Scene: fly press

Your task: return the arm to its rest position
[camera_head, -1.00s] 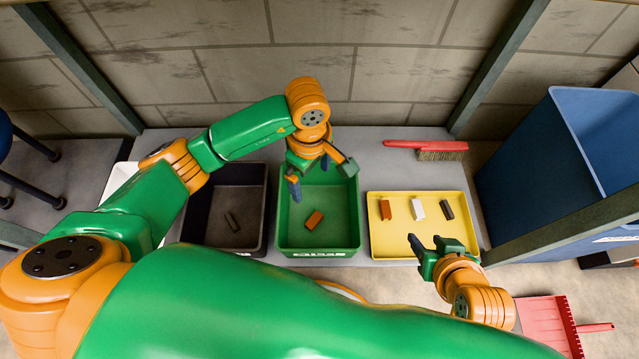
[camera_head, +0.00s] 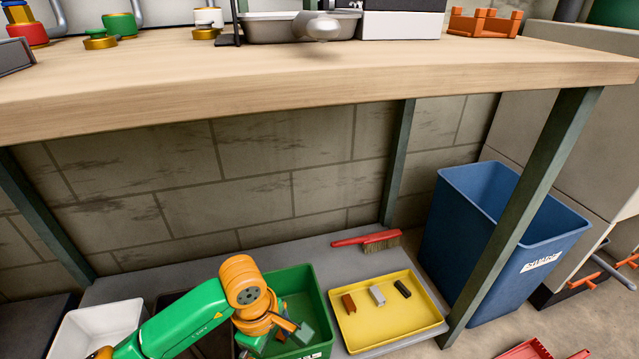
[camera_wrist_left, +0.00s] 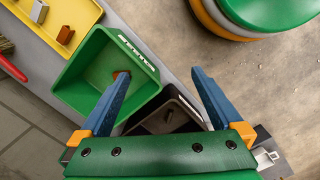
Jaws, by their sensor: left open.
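My left arm comes in low from the left in the head view. Its gripper (camera_head: 274,341) is over the green bin (camera_head: 317,292), partly cut off by the lower edge. In the left wrist view, the left gripper (camera_wrist_left: 160,73) has its two blue fingers wide apart with nothing between them. The green bin (camera_wrist_left: 143,60) and the dark bin (camera_wrist_left: 187,106) lie below it. My right gripper is out of view.
A wooden bench top (camera_head: 300,75) with metal legs is above the bins. A yellow tray (camera_head: 385,335) holds brown, white and dark blocks. A red brush (camera_head: 368,240) lies behind it. A blue bin (camera_head: 470,250) stands right, a white bin (camera_head: 95,335) left.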

